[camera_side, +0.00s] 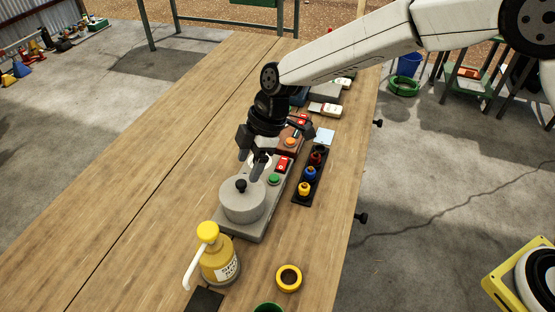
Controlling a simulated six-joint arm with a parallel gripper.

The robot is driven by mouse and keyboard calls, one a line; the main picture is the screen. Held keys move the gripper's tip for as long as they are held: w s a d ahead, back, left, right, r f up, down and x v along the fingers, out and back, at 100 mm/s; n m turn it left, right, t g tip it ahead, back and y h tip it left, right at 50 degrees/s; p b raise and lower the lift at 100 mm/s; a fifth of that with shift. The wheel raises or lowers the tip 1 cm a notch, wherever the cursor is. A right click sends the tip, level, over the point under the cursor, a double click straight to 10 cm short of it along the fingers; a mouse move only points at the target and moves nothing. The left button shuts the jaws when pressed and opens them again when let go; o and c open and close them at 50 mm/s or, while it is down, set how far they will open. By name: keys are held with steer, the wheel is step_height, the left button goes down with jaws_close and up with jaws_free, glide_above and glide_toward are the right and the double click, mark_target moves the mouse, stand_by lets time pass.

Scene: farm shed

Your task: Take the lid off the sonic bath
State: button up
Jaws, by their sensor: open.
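The sonic bath seems to be the grey unit (262,228) on the wooden table, with a green button (274,179) and a red switch (283,163) on its top. A round grey lid (243,204) with a black knob (241,186) sits on its near end. My gripper (258,174) is open and points down, just behind the lid and slightly right of the knob, apart from the knob in the picture. It hides part of the unit behind the lid. Its exact height over the unit is hard to tell.
A black rack (309,180) with coloured knobs lies to the right. A yellow ring (288,278) lies near the front. More devices stand behind my gripper. The table's left side (150,170) is clear.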

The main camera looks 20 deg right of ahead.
mark_target(241, 182)
steer(key=shift+f, duration=0.2)
steer(key=shift+x, duration=2.5)
steer(key=shift+w, duration=0.1)
jaws_close()
